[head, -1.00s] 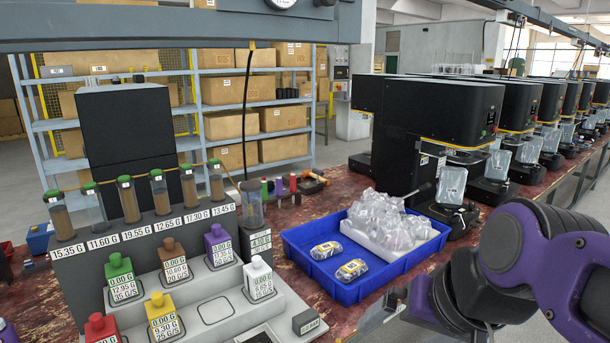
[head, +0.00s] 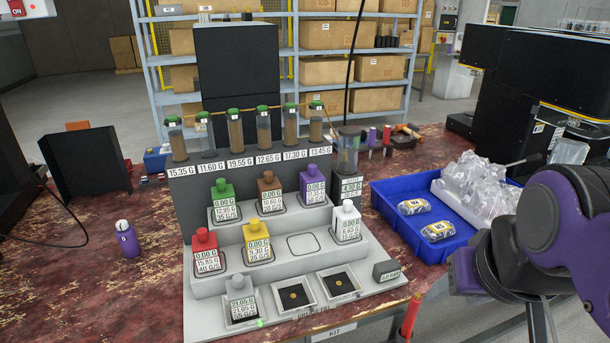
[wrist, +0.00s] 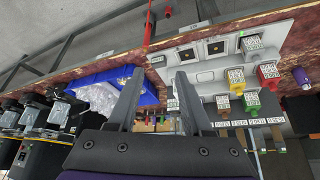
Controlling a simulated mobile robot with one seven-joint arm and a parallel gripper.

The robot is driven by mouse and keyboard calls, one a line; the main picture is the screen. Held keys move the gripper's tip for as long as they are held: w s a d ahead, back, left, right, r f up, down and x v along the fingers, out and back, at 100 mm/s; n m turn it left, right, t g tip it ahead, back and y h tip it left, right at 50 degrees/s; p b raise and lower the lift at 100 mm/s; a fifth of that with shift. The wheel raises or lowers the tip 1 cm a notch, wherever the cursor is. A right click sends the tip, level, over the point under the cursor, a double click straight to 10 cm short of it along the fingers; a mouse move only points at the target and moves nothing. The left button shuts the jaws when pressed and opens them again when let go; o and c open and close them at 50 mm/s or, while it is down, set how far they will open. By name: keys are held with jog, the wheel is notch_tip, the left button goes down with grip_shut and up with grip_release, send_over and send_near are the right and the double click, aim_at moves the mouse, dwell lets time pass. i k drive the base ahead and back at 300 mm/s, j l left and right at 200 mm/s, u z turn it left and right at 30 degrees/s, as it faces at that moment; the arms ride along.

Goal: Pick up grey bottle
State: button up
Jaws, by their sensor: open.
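The grey bottle (head: 241,297) stands upright in the front left spot of the stepped grey stand (head: 205,280), its label facing me. It also appears to show in the wrist view (wrist: 254,43), where the scene is upside down. My gripper (wrist: 156,85) is open and empty, with its two fingers apart.
Red (head: 205,252), yellow (head: 257,242), green (head: 223,199), brown (head: 269,193), purple (head: 312,184) and white (head: 347,222) bottles stand on the stand. A blue tray (head: 400,245) holds clear packs. A small purple bottle (head: 127,240) stands left on open tabletop.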

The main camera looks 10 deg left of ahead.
aim_at(240, 291)
jog(key=j+u, duration=0.1)
jog(key=u, duration=1.25)
jog(key=j, duration=0.4)
jog(key=i+j, duration=0.1)
jog(key=j, duration=0.3)
jog(key=i+j+z, duration=0.1)
jog(key=j+z, duration=0.3)
jog(key=j, duration=0.3)
